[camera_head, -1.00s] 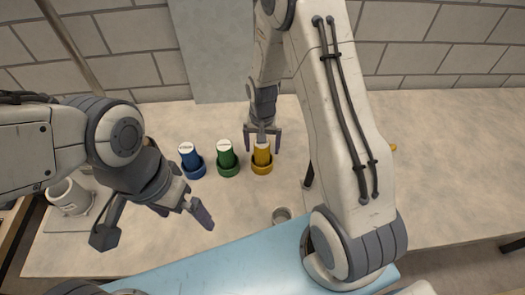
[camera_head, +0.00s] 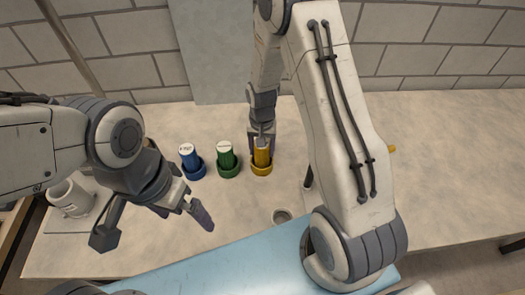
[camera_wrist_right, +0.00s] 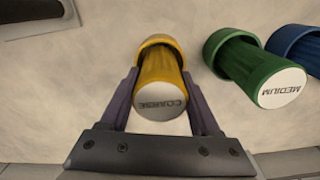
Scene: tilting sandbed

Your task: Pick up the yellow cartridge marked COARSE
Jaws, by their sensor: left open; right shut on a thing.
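The yellow cartridge (camera_head: 262,156) stands upright in its yellow holder cup (camera_head: 261,170) on the table, at the right end of a row of cartridges. In the right wrist view the yellow cartridge (camera_wrist_right: 160,88) shows the word COARSE on its pale end, with the cup (camera_wrist_right: 158,40) around its base. My right gripper (camera_head: 263,145) is shut on the yellow cartridge, one finger on each side; it also shows in the right wrist view (camera_wrist_right: 160,95). My left gripper (camera_head: 185,212) is open and empty, to the left and nearer than the cartridges.
A green cartridge marked MEDIUM (camera_wrist_right: 262,78) and a blue cartridge (camera_head: 188,156) stand in their own cups to the left. A small round cup (camera_head: 282,216) is near the pale blue surface (camera_head: 210,262). A white mug-like item (camera_head: 70,198) stands at far left.

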